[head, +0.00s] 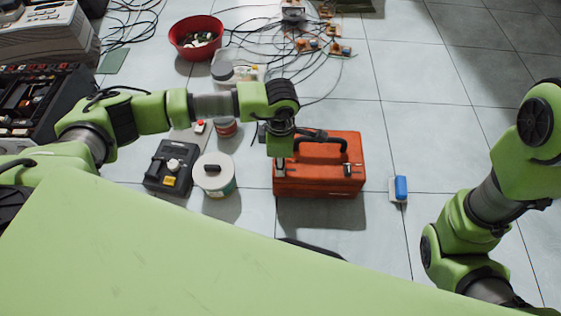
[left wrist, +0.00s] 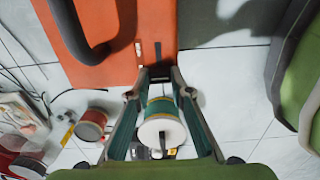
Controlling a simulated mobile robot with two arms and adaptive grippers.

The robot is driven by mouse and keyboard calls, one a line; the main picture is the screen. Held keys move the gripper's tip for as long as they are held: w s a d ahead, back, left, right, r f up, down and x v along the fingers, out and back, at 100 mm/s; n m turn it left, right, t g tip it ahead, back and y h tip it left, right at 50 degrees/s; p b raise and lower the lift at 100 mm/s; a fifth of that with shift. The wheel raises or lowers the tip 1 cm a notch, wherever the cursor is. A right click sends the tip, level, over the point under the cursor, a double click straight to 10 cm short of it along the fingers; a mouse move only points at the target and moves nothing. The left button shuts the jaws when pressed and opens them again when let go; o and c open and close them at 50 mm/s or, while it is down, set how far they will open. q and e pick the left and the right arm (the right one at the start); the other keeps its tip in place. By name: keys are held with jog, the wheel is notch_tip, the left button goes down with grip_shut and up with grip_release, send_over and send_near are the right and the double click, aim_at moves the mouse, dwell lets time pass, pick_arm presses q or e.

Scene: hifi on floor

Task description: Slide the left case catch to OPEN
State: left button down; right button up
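The orange case (head: 318,182) stands on the tiled floor with its black handle (head: 320,143) on top. Its right catch (head: 347,170) shows on the near side. My left gripper (left wrist: 160,75) is over the left part of the case, and my arm hides some of it in the head view. In the left wrist view the case (left wrist: 120,55) fills the top. The left catch (left wrist: 160,71) is a small dark piece at the case edge, between my open fingertips; whether they touch it I cannot tell. My right gripper is out of view.
A white-lidded tub (head: 213,173) and a black box (head: 172,167) stand left of the case. A blue-and-white block (head: 399,189) lies to its right. A red bowl (head: 196,38) and loose cables (head: 285,70) lie behind. The floor at right is mostly clear.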

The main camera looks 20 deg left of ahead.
aim_at(293, 170)
pick_arm(q)
jog(key=shift+w+d, duration=0.25)
jog(key=shift+d, duration=0.6)
jog(key=shift+w+d, duration=0.2)
jog(key=shift+d, duration=0.6)
jog(key=c, duration=1.8)
grip_release()
jog(key=shift+r, duration=0.15)
notch_tip(293, 170, up, 12)
jog(key=shift+f, duration=0.1)
